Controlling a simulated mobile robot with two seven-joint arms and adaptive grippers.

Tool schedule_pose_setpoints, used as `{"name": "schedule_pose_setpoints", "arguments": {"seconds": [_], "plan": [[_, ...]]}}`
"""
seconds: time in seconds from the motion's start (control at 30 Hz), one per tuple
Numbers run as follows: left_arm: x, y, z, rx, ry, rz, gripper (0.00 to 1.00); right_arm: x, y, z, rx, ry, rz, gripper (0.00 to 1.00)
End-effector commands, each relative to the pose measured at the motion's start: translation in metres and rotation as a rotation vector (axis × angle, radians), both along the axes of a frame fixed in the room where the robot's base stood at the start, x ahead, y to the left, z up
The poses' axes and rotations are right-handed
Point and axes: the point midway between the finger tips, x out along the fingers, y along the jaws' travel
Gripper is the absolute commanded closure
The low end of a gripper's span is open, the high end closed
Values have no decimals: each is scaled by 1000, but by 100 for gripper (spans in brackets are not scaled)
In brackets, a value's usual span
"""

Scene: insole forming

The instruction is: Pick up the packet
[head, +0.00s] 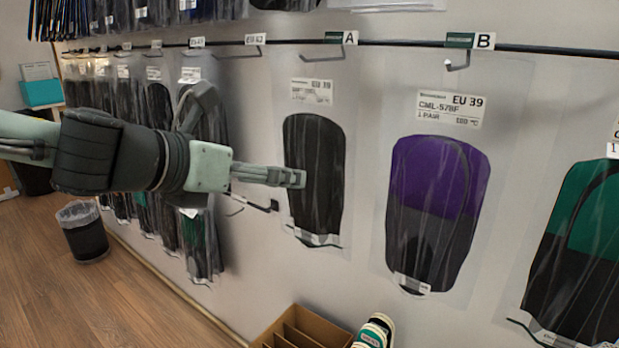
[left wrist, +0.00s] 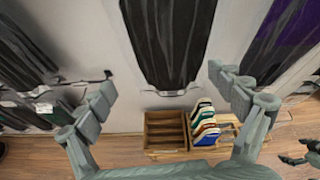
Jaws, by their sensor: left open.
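A clear packet (head: 313,165) with a black insole pair hangs on the wall hook under label A. It also shows in the left wrist view (left wrist: 168,40), upper middle, between the finger lines. My left gripper (head: 294,178) is open in front of this packet, its fingers covering part of it in the head view. In the left wrist view my left gripper (left wrist: 162,80) has its fingers wide apart, with nothing held. I cannot tell whether a finger touches the packet. Part of what looks like my right gripper (left wrist: 303,156) shows at the right edge of the left wrist view.
A purple and black packet (head: 435,205) hangs under label B, and a green and black one (head: 580,245) at far right. Several packets hang at left. A wooden box (head: 300,328) with colourful insoles (head: 374,333) stands below. A bin (head: 82,235) stands at left.

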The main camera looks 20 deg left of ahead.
Motion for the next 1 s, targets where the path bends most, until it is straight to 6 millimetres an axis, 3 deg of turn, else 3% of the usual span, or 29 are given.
{"name": "schedule_pose_setpoints", "arguments": {"seconds": [0.17, 1.0], "plan": [[-6, -15, -3, 109, -6, -69, 7, -1, 2, 0, 3, 2, -4, 7], [56, -37, -33, 111, -8, -68, 7, -10, -1, 46, -21, -24, -7, 7]]}}
